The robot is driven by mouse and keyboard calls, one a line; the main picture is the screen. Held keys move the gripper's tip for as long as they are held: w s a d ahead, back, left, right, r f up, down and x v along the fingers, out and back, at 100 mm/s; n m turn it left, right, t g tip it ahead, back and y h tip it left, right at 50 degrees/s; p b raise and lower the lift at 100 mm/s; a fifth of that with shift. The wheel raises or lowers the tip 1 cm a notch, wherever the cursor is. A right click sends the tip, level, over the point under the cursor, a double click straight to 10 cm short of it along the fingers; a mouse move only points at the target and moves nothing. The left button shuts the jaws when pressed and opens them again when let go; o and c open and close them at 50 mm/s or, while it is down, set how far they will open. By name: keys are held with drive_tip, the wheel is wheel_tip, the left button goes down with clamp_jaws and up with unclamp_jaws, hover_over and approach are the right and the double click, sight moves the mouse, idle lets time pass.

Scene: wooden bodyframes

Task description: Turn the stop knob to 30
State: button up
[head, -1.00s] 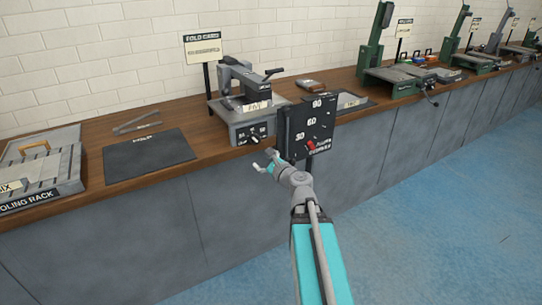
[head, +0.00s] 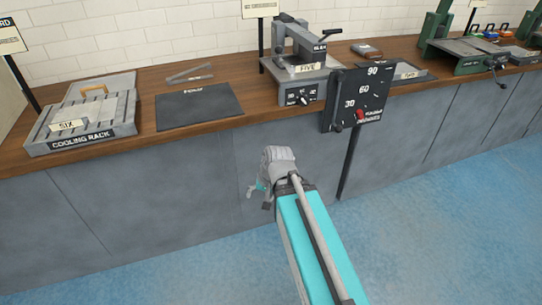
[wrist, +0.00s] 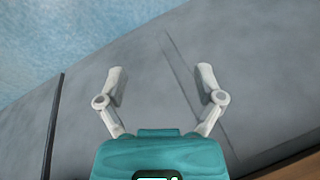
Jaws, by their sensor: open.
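A grey machine labelled FIVE (head: 299,66) stands on the counter. Its front carries a small dark dial with a pale-marked knob (head: 304,98); its small figures are hard to read. A black board (head: 346,90) on a post stands in front of the machine's right side. It shows 30, 60 and 90 and a red part (head: 360,114) near its lower edge. I cannot tell which part is the stop knob. My gripper (head: 258,195) is open and empty, below the counter edge and well apart from both. In the wrist view its fingers (wrist: 160,82) are spread before the grey cabinet front.
The board's post (head: 349,160) stands in front of the cabinet, right of my arm. A dark mat (head: 198,105) and a cooling rack labelled SIX (head: 82,122) lie left on the wooden counter. Blue floor is clear at the right.

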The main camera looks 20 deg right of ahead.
drive_tip(key=shift+s+d+f+n+g+h, duration=0.2)
drive_tip(key=shift+s+n+g+h, duration=0.4)
drive_tip(key=shift+s+n, duration=0.3)
drive_tip(key=shift+s+d+f+n+g+h, duration=0.15)
drive_tip(key=shift+s+n+g+h, duration=0.25)
drive_tip(key=shift+s+n+h, duration=0.4)
drive_tip(key=c, duration=0.4)
drive_tip(key=shift+a, duration=0.1)
